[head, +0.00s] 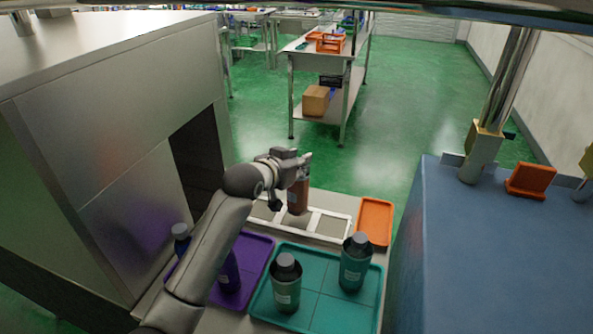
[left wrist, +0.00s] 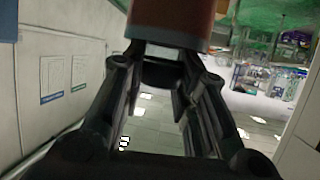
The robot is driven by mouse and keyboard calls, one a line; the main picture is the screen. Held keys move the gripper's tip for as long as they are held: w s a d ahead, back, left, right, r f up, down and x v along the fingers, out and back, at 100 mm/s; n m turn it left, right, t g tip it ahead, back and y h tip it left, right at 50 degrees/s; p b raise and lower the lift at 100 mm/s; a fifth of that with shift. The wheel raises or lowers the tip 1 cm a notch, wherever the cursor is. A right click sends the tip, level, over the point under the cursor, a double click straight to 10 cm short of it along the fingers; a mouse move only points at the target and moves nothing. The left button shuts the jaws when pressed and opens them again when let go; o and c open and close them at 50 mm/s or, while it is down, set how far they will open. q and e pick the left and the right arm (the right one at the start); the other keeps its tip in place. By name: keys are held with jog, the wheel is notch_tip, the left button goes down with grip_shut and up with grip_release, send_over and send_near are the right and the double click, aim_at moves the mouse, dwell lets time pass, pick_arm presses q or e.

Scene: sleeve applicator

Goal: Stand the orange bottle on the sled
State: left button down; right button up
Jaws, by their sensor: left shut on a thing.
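The orange bottle (head: 298,198) hangs upright below my left gripper (head: 300,165), which is shut on its top. In the left wrist view the bottle (left wrist: 168,20) shows as a red-brown body at the fingertips (left wrist: 165,55). The sled (head: 328,224), a pale frame with grey square panels, lies under and around the bottle. A dark patch shows on the panel just below the bottle. I cannot tell whether the bottle's base touches the sled. My right gripper is not in view.
An empty orange tray (head: 375,219) lies right of the sled. A teal tray (head: 322,317) holds two teal bottles (head: 355,264). A purple tray (head: 250,250) with purple bottles is partly behind my arm. A metal cabinet (head: 110,110) stands left, a blue-topped block (head: 480,255) right.

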aim_at(298, 187)
pick_arm(q)
notch_tip(298, 187, down, 2)
jog(key=shift+f+p, duration=0.2)
jog(key=shift+p, duration=0.4)
jog(key=shift+a+f, duration=0.1)
jog(key=shift+f, duration=0.15)
jog(key=shift+f, duration=0.2)
jog(key=c, duration=1.1)
grip_release()
jog(key=shift+c, duration=0.2)
